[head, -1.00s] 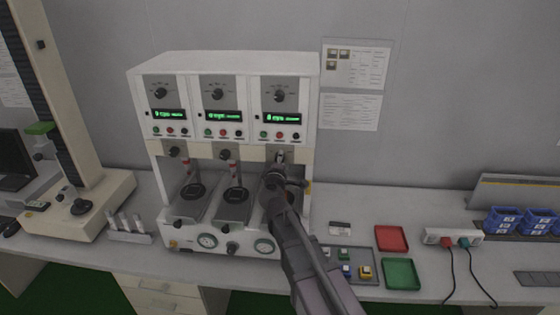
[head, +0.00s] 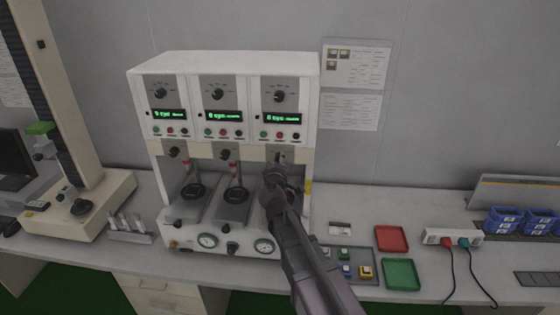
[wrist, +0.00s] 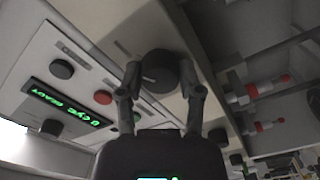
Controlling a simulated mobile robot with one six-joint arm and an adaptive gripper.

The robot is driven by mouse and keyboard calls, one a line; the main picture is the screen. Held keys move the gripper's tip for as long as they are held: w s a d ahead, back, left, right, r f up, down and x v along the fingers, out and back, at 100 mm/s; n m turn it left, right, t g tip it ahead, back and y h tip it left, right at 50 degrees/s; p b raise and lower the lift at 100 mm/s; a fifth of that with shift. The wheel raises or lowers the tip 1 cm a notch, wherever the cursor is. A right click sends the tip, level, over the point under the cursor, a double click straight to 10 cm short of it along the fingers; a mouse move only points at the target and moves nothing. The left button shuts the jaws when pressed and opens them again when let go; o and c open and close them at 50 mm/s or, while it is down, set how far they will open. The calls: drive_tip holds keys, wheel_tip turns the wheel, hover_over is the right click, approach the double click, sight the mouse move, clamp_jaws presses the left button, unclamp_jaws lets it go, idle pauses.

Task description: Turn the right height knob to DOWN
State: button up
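The tester (head: 235,68) is a white, three-station machine with one dark knob per station on the beige strip under the displays. The right height knob (wrist: 160,72) is round and black with a faint light mark on its face. In the head view my wrist covers most of its area. My gripper (wrist: 160,78) faces the strip with one finger on each side of this knob. The fingertips sit close at its edges, but I cannot tell whether they touch it. The DOWN label is not readable. The right display (head: 282,118) is lit green; it also shows in the wrist view (wrist: 65,100).
The middle knob (head: 225,154) and left knob (head: 174,152) sit along the same strip. Red-tipped parts (wrist: 265,87) stick out near my gripper in the wrist view. A red tray (head: 391,238) and green tray (head: 401,274) lie on the bench to the right.

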drive_tip(key=o, duration=0.4)
drive_tip(key=shift+w, duration=0.15)
drive_tip(key=shift+s, duration=0.2)
drive_tip(key=s, duration=1.1)
drive_tip(key=shift+s+a, duration=0.2)
drive_tip(key=shift+s, duration=0.2)
